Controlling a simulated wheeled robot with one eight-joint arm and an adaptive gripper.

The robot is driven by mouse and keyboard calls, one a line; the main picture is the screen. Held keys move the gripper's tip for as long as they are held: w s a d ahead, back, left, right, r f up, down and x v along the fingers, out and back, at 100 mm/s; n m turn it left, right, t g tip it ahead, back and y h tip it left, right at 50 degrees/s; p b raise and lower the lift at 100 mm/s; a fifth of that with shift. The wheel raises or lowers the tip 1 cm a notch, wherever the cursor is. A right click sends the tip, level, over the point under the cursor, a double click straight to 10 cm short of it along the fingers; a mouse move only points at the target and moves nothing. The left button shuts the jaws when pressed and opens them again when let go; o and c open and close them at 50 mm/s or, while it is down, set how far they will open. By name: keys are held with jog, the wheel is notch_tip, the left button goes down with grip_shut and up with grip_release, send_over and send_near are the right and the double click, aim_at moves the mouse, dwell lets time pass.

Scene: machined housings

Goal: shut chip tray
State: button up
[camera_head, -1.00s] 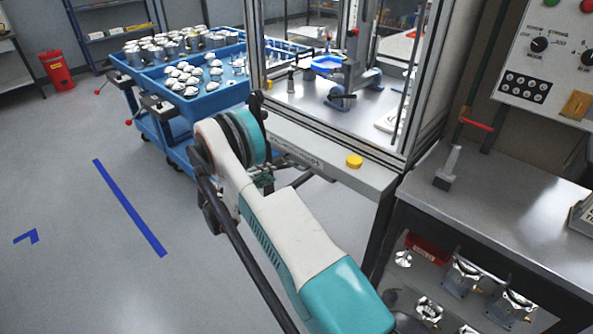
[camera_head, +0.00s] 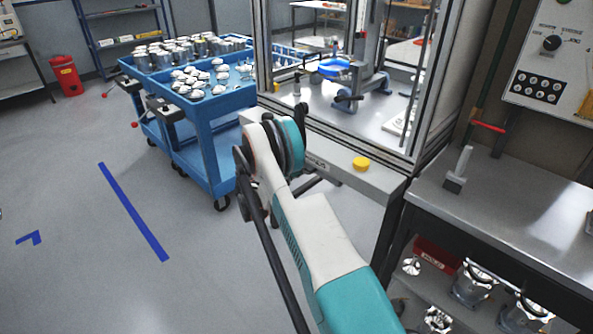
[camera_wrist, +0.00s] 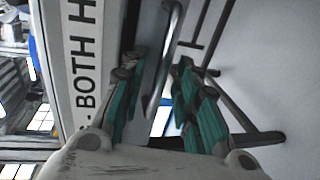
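In the wrist view, a curved metal bar handle (camera_wrist: 170,45) runs beside a dark panel under a white front edge lettered "BOTH H" (camera_wrist: 83,50). It appears to be the chip tray's handle, though the tray body is not clearly seen. My gripper (camera_wrist: 158,72) is open, with teal finger pads on either side of the bar. I see a gap along the bar and cannot confirm contact. In the head view my arm hides the gripper, below the front edge of the machine bench (camera_head: 325,148).
A yellow button (camera_head: 361,164) sits on the bench edge of the framed enclosure. A blue cart (camera_head: 222,140) with metal parts stands left. A grey workbench (camera_head: 510,210) with housings on its lower shelf is close on the right.

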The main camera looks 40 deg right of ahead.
jog(key=shift+d, duration=0.3)
grip_shut()
jog(key=shift+d, duration=0.1)
jog(key=x, duration=0.3)
jog(key=shift+d+r, duration=0.25)
